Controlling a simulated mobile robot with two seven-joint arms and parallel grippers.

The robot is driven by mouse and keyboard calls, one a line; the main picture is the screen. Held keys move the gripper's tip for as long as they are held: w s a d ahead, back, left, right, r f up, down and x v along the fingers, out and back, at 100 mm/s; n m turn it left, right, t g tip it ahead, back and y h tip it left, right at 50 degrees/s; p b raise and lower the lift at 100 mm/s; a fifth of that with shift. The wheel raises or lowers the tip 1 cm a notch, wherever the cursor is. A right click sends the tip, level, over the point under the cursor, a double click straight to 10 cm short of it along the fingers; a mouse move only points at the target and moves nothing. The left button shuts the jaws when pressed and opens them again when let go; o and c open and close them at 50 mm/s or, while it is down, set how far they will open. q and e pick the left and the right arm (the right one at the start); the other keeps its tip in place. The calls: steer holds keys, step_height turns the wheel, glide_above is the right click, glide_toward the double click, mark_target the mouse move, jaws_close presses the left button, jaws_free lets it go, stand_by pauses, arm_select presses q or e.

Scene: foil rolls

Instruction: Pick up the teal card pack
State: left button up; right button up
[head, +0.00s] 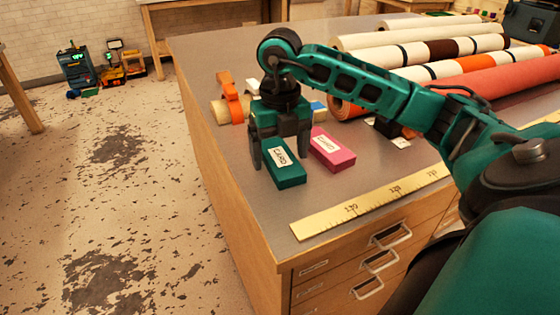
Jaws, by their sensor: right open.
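The teal card pack (289,175) lies flat on the grey top of the drawer cabinet, near its left edge, with a white label facing up. My right gripper (280,161) points down at the far end of the pack. Its jaws are open, with one finger on the left side of the pack and one on the right in the picture. I cannot tell whether either finger touches the pack. The gripper partly hides the pack's far end. My left gripper is not in view.
A pink pack (333,150) lies close to the right of the teal one. A brass ruler (370,203) lies along the cabinet's front edge. An orange object (229,97) stands behind the gripper. Several large rolls (440,47) fill the back right. The cabinet top (222,55) is clear at the far left.

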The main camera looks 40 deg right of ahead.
mark_target(280, 156)
steer(key=c, duration=1.2)
steer(key=shift+r, duration=0.1)
steer(key=shift+r, duration=0.7)
step_height(280, 156, up, 5)
steer(key=shift+r+p, duration=0.1)
steer(key=shift+p, duration=0.45)
steer(key=shift+r+p, duration=2.7)
steer(key=shift+r, duration=3.85)
